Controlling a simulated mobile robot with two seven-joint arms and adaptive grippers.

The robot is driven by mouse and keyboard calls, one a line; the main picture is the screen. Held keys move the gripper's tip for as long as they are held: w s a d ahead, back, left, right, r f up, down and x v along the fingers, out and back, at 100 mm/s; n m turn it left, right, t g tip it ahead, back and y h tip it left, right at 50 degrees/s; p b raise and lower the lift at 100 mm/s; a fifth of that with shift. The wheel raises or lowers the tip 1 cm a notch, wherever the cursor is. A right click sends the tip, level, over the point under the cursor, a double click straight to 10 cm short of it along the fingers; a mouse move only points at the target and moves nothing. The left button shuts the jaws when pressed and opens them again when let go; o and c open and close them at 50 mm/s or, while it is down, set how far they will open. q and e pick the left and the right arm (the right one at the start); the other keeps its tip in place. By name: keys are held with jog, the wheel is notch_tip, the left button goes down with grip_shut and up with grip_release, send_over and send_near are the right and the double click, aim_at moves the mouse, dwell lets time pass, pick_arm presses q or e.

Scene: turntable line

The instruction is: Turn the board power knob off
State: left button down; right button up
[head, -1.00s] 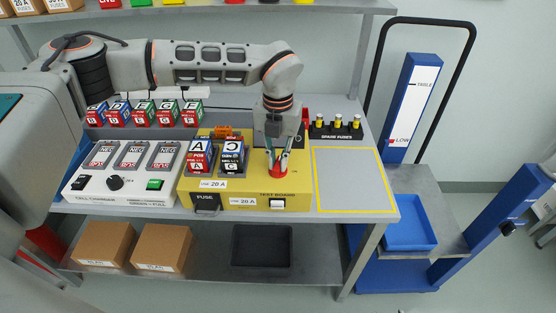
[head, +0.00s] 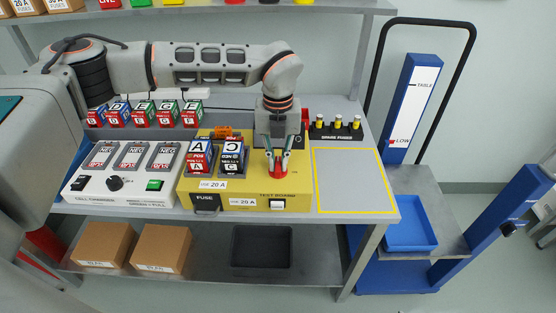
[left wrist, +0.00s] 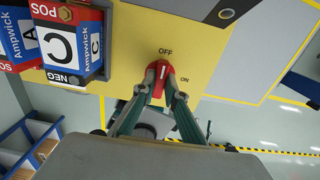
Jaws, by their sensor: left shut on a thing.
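The red power knob (head: 278,173) sits on the yellow test board (head: 235,201), near its right side. In the left wrist view the knob (left wrist: 164,76) stands between the OFF label (left wrist: 165,51) above it and the ON label (left wrist: 185,79) to its right. Its white line looks turned up toward OFF. My left gripper (head: 277,160) reaches down from above, its fingers shut on the knob. In the left wrist view the two fingertips (left wrist: 164,84) hold the knob's sides and hide part of it. My right gripper is out of view.
Two battery cells, A (head: 199,157) and C (head: 231,156), stand in the board left of the knob. Spare fuses (head: 337,128) stand in a black holder behind right. The yellow-outlined area (head: 355,180) to the right is clear. A white cell charger (head: 90,191) lies left.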

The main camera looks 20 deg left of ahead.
aim_at(278, 163)
pick_arm(q)
jog(key=c, duration=2.1)
grip_release()
notch_tip(278, 163, up, 12)
jog(key=shift+r, duration=0.1)
